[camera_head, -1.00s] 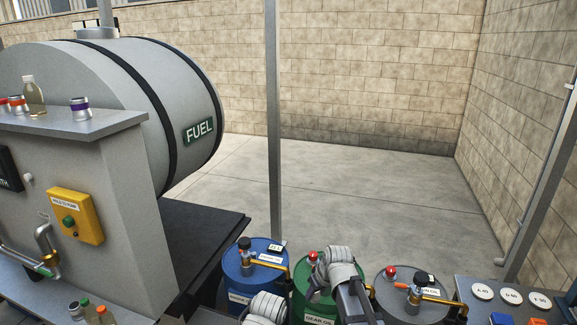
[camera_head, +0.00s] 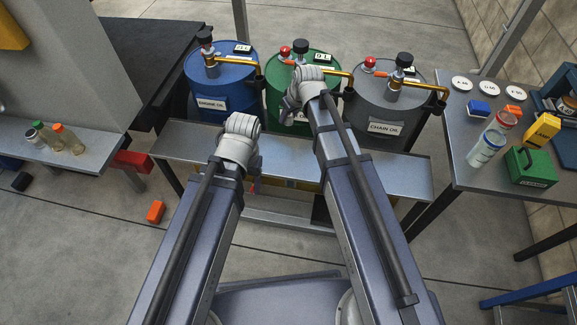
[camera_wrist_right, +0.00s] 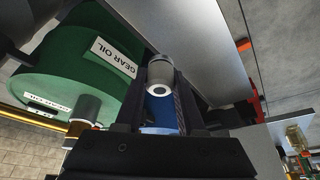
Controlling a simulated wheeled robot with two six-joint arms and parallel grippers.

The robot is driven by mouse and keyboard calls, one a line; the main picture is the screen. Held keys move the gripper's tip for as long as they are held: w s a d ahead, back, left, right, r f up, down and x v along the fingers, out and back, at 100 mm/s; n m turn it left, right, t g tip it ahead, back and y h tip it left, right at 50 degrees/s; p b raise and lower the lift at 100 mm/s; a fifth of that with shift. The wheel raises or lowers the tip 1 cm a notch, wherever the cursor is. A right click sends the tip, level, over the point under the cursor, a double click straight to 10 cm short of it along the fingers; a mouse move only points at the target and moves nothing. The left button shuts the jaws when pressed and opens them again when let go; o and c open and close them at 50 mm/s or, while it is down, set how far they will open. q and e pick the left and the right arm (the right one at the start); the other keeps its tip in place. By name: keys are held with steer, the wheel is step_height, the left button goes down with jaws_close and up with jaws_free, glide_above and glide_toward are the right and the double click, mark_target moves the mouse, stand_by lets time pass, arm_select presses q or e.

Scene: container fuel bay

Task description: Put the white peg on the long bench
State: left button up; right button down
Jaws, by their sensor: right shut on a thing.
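A pale cylinder with a dark hole in its end, which looks like the white peg (camera_wrist_right: 159,76), sits between the dark fingers of my right gripper (camera_wrist_right: 163,98) in the right wrist view. The gripper is shut on it. In the head view my right wrist (camera_head: 305,88) is in front of the green drum, over the far edge of the long bench (camera_head: 370,176), and hides the peg. My left wrist (camera_head: 240,140) is above the bench's left part; its jaws are hidden.
Blue (camera_head: 222,88), green (camera_head: 272,97) and grey (camera_head: 385,110) drums with brass taps stand behind the bench. A side table (camera_head: 455,130) at right carries discs, bottles and a green box (camera_head: 530,166). A ledge (camera_head: 100,158) with bottles is at left. An orange block (camera_head: 155,212) lies on the floor.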

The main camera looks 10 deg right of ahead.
arm_select(q)
step_height(320, 180, down, 8)
steer(key=b, duration=0.6)
arm_select(e)
glide_above(287, 153)
steer(key=s, duration=0.1)
step_height(287, 153, down, 8)
steer(key=shift+d, duration=0.25)
steer(key=shift+s, duration=0.1)
arm_select(q)
step_height(287, 153, down, 10)
steer(key=b, duration=0.9)
steer(key=shift+b, duration=0.4)
arm_select(e)
step_height(287, 153, down, 10)
steer(key=shift+r, duration=0.1)
arm_select(q)
steer(key=shift+a, duration=0.1)
arm_select(e)
steer(key=shift+f, duration=0.2)
steer(key=c, duration=0.5)
jaws_free()
steer(key=shift+r, duration=0.1)
